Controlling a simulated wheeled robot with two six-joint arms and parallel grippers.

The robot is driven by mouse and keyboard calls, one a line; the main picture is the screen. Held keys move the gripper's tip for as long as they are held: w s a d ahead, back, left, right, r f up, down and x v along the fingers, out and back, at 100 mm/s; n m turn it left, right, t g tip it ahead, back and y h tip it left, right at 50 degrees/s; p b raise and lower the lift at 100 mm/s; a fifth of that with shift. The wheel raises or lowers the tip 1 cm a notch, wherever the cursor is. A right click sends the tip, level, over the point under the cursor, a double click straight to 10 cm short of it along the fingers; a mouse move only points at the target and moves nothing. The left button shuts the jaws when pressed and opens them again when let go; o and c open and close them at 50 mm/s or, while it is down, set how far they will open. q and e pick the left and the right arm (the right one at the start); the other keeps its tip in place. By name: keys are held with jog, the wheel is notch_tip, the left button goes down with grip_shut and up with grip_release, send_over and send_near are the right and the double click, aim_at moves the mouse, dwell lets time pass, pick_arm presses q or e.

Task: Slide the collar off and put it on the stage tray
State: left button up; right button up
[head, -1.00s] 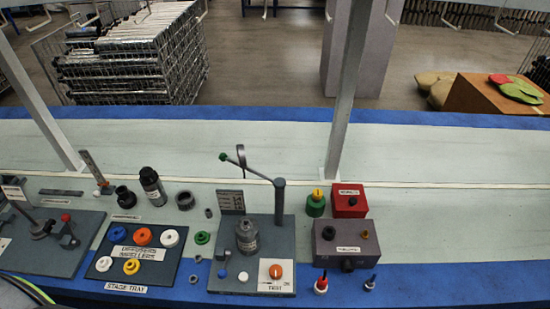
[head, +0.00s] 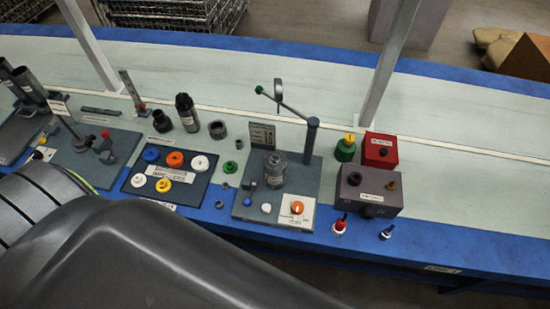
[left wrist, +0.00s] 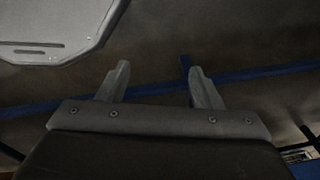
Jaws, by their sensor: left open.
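The stage tray (head: 194,190) is a dark plate left of centre in the head view, holding blue, orange, white and yellow round parts. A grey stepped cylinder (head: 275,172) stands upright on the test stand to its right; I cannot tell whether a separate collar is on it. A dark ribbed ring (head: 217,129) lies behind the tray. Which part is the collar is unclear. My left gripper (left wrist: 158,82) is open and empty in the left wrist view, over dark floor and away from the parts. The head view does not show its fingers. My right gripper is not in view.
A lever with a green knob (head: 259,90) rises over the test stand. A black bottle (head: 186,112) and black fitting (head: 161,120) stand behind the tray. Red (head: 381,150) and grey (head: 368,190) boxes stand right. A fixture (head: 85,160) stands left.

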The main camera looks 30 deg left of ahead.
pick_arm(q)
jog(key=shift+c, duration=0.3)
jog(key=shift+w+r, duration=0.1)
jog(key=shift+w, duration=0.1)
jog(key=shift+c, duration=0.6)
notch_tip(320, 180, up, 49)
jog(key=n+g+h+p, duration=0.1)
jog(key=n+p, duration=0.6)
jog(key=n, duration=0.6)
send_over(275, 155)
notch_tip(275, 155, down, 17)
jog(key=shift+r, duration=0.1)
